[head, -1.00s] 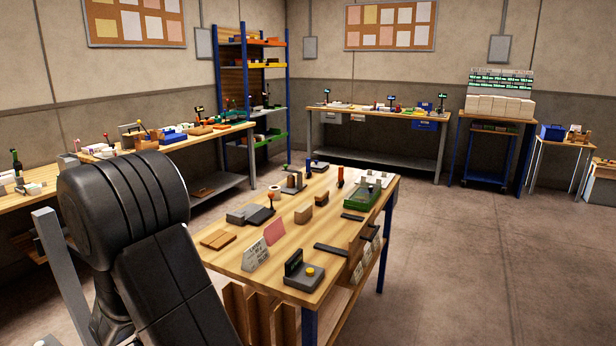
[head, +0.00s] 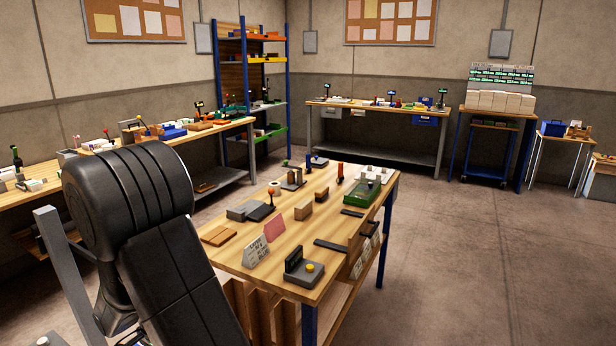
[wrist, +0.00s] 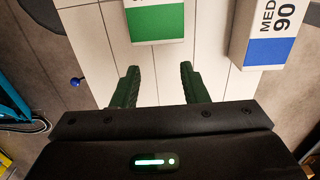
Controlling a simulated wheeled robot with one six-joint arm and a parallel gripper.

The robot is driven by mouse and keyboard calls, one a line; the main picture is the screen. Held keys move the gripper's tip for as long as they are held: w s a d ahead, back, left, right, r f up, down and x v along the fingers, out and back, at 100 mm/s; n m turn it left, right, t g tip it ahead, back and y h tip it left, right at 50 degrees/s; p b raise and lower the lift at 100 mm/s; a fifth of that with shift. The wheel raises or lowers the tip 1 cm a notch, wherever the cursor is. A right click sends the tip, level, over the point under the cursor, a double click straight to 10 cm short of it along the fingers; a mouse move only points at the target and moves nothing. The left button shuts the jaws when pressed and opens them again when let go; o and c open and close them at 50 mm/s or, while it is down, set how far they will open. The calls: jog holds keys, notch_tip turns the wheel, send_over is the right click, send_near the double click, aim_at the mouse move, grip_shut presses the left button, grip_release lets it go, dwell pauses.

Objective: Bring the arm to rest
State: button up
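My gripper (wrist: 159,70) shows in the wrist view with its two dark green fingers spread apart and nothing between them. Beyond the fingertips lies a white block with a green label (wrist: 155,21), cut off by the top edge. To its right is a white block with a blue label reading "MED 90" (wrist: 271,37). Both seem to lie on or over a pale panelled surface (wrist: 98,45). The gripper looks apart from both blocks. In the head view only black links of my arm show, at the left; my gripper is out of that picture.
A wooden workbench (head: 226,255) with small items stands close to my arm in the head view. Further benches (head: 375,110) and a shelf rack (head: 288,100) line the walls. The floor (head: 460,270) at right is clear. A blue object (wrist: 14,105) shows at the wrist view's left edge.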

jog(key=f, duration=0.1)
jog(key=f+b, duration=0.1)
jog(key=s+f+b, duration=0.1)
jog(key=f, duration=0.1)
jog(key=shift+a, duration=0.25)
jog(key=shift+f+b, duration=0.4)
jog(key=shift+f, duration=0.2)
jog(key=shift+r, duration=0.1)
